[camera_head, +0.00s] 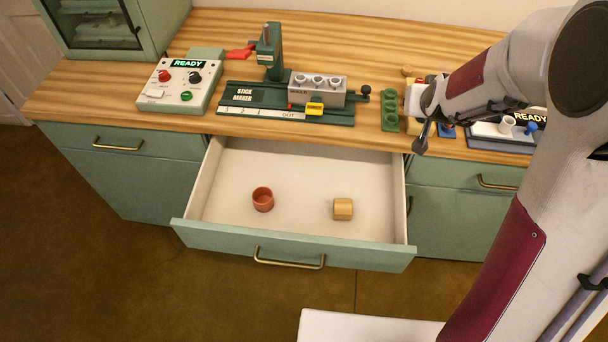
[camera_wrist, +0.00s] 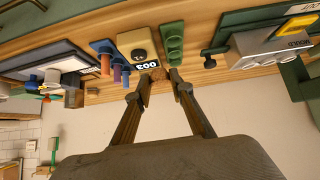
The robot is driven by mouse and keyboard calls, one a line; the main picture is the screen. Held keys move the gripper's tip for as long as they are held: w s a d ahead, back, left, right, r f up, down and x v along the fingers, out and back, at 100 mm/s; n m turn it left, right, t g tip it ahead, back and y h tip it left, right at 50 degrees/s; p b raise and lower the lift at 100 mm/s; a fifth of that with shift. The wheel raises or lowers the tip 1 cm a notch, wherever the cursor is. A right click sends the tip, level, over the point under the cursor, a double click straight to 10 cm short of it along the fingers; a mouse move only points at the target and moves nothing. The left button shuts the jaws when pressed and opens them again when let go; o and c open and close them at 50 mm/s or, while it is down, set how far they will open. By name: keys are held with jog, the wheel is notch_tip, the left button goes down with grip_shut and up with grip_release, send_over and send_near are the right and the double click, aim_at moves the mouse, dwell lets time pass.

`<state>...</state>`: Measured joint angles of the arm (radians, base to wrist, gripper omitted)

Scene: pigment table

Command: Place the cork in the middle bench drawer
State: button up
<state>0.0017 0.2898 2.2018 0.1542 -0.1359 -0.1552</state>
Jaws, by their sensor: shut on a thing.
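My gripper (camera_head: 421,140) hangs over the front edge of the bench, to the right of the open middle drawer (camera_head: 295,238). In the wrist view its two fingers (camera_wrist: 158,76) close on a small brown piece (camera_wrist: 157,73), which looks like the cork. In the head view I cannot make out the held piece. The drawer is pulled out and its pale floor shows.
A green rack (camera_head: 390,110) and a cream box marked 003 (camera_wrist: 137,45) stand on the bench by my gripper. The stick maker (camera_head: 290,100) stands behind the drawer, a control box (camera_head: 181,85) to its left. The drawer has free floor between and behind its contents.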

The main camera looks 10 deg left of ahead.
jog(key=s+f, duration=0.6)
jog(key=f, duration=0.1)
jog(key=n+g+y, duration=0.2)
jog(key=n+y, duration=0.3)
jog(key=n, duration=0.2)
send_over(344, 185)
jog(key=s+d, duration=0.2)
jog(key=s, duration=0.1)
notch_tip(344, 185, down, 10)
jog(key=shift+w+f, duration=0.15)
jog(key=shift+f, duration=2.9)
jog(key=shift+f, duration=2.1)
jog(key=shift+f, duration=0.1)
